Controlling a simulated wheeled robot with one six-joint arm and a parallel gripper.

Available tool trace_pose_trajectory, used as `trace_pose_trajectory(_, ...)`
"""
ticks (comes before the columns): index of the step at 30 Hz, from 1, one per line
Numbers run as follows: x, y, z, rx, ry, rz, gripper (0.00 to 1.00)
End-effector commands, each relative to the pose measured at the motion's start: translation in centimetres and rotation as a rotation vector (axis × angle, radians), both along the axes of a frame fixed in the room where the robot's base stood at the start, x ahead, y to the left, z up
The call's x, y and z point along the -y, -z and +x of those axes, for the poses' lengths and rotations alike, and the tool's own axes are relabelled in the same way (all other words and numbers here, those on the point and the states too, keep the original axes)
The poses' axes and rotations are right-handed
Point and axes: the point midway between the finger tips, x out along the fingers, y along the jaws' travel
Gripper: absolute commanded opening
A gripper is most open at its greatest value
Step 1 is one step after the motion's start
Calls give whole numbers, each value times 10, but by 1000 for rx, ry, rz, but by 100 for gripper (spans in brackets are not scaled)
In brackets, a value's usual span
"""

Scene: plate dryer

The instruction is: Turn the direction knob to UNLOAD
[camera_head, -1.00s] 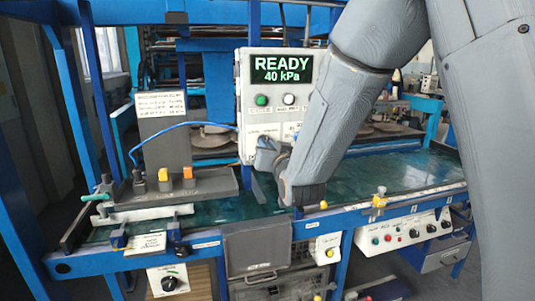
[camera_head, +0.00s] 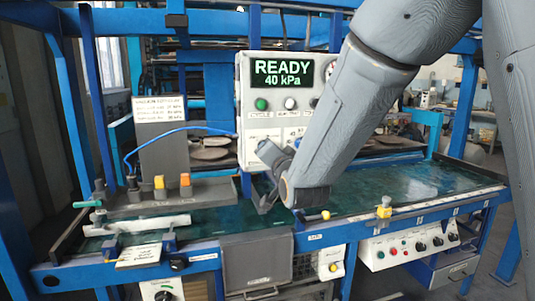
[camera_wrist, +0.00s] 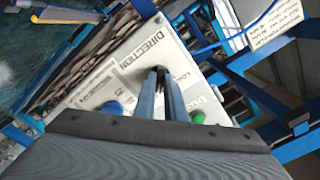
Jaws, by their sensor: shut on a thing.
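The direction knob (camera_wrist: 155,69) is a small dark thing by the printed word DIRECTION in the wrist view, mostly hidden by my fingers. My gripper (camera_wrist: 160,72) has its two fingers close together and shut on the knob. In the head view my gripper (camera_head: 272,155) is at the lower front of the white control box (camera_head: 252,105), and my arm covers the box's lower right. The knob and fingertips are hidden there. The pointer and its setting cannot be made out. The box's screen (camera_head: 283,73) reads READY, 40 kPa in green.
A blue button (camera_wrist: 113,109) and a green button (camera_wrist: 197,117) flank my fingers in the wrist view. The green bench top (camera_head: 390,185) runs below. A grey fixture (camera_head: 165,160) with a blue hose stands left. A yellow-topped post (camera_head: 384,207) is on the front edge.

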Motion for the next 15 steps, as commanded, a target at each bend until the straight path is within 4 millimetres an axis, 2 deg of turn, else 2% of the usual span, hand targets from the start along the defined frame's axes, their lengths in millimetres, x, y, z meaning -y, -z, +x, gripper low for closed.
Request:
trace_pose_trajectory(11,0,0,0,-2,-1,5,0)
trace_pose_trajectory(12,0,0,0,-2,-1,5,15)
trace_pose_trajectory(15,0,0,0,-2,-1,4,29)
